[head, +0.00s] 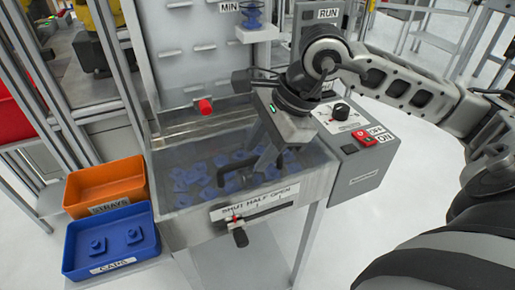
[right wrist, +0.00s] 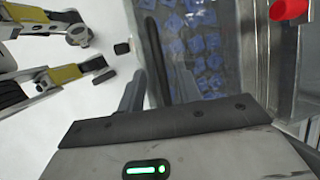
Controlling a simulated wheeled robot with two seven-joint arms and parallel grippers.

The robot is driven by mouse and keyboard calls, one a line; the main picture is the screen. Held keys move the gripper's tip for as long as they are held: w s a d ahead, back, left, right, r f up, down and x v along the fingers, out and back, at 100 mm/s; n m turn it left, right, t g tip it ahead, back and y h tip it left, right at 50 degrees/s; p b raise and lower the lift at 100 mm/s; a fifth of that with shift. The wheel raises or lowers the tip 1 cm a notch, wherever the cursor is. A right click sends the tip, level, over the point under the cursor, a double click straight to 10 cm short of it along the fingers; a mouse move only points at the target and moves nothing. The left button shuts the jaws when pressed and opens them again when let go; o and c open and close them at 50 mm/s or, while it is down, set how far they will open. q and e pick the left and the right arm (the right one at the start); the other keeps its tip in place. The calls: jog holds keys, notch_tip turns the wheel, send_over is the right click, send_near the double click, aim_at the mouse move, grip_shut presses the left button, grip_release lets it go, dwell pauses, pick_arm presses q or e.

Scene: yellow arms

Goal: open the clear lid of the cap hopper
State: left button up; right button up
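The cap hopper (head: 165,215) is a grey metal bin with blue caps inside. Its clear lid (head: 185,160) lies flat over the caps and looks closed. The lid's dark bar handle (head: 237,182) is near the front; it also shows in the right wrist view (right wrist: 150,35). My right gripper (head: 268,163) points down at the handle. In the right wrist view its fingers (right wrist: 158,92) are apart, one on each side of the handle, with visible gaps. Finger contact with the bar cannot be told. My left gripper is not in view.
A red knob (head: 205,106) stands at the hopper's back. A slide lever (head: 240,236) sits on the front below a "SHUT HALF OPEN" label. A control box (head: 358,165) with a red switch is at right. Orange (head: 105,186) and blue (head: 85,255) trays stand left.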

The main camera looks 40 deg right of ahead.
jog(key=shift+w+a+f, duration=0.15)
jog(key=shift+a+f, duration=0.05)
jog(key=shift+f, duration=0.3)
grip_shut()
jog(key=shift+r, duration=0.1)
